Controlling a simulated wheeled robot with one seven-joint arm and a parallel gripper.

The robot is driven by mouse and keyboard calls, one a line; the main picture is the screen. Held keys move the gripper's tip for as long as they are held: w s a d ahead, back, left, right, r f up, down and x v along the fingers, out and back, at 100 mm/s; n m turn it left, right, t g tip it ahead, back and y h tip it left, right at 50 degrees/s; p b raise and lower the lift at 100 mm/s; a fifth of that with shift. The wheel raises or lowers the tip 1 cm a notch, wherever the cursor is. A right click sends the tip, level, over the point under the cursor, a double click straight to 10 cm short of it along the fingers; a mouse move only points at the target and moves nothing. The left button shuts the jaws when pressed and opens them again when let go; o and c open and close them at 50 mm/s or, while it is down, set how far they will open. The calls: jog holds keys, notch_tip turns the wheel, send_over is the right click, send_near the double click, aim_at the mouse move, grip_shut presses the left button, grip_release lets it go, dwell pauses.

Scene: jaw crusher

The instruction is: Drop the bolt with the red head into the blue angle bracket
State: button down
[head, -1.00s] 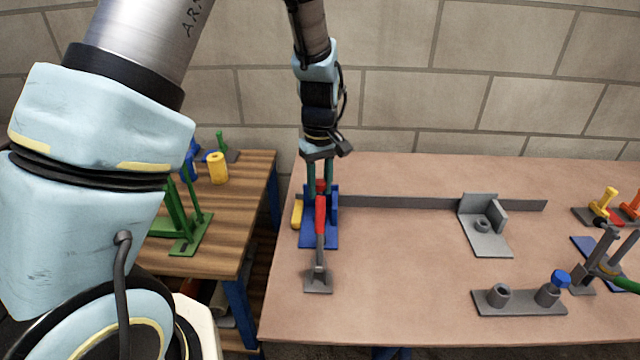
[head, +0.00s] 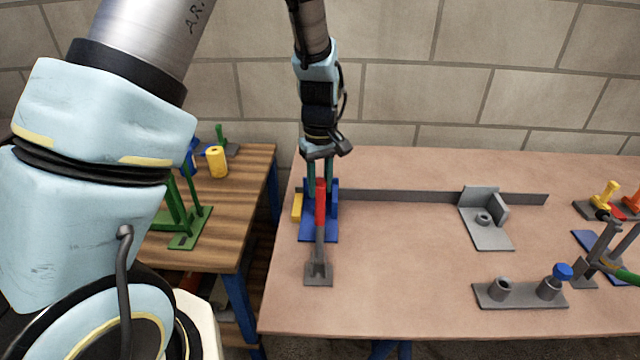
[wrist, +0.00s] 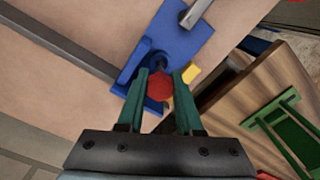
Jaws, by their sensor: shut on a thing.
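The blue angle bracket (head: 330,232) stands at the left end of the pink-brown table, with its upright wall at the back. It also shows in the wrist view (wrist: 190,40). My gripper (head: 319,188) points down over the bracket. In the wrist view its two green fingers (wrist: 160,82) are shut on the bolt's red hexagonal head (wrist: 159,87). The head sits over the bracket, close to its walls. The bolt's shank is mostly hidden under the head, so I cannot tell whether it is in a hole.
A clamp with a red handle (head: 320,205) stands just in front of the bracket. A yellow part (head: 297,206) is beside it on the left. A long grey bar (head: 400,197) runs right towards a grey bracket (head: 487,235). The table middle is clear.

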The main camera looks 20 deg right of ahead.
jog(key=shift+f, duration=0.25)
jog(key=shift+f+b, duration=1.15)
jog(key=shift+f, duration=0.75)
jog(key=shift+c, duration=2.4)
grip_release()
jog(key=shift+d+r, duration=0.1)
jog(key=shift+r, duration=0.2)
notch_tip(320, 180, up, 10)
jog(key=shift+r+b, duration=0.15)
jog(key=shift+b, duration=0.3)
jog(key=shift+a, duration=0.25)
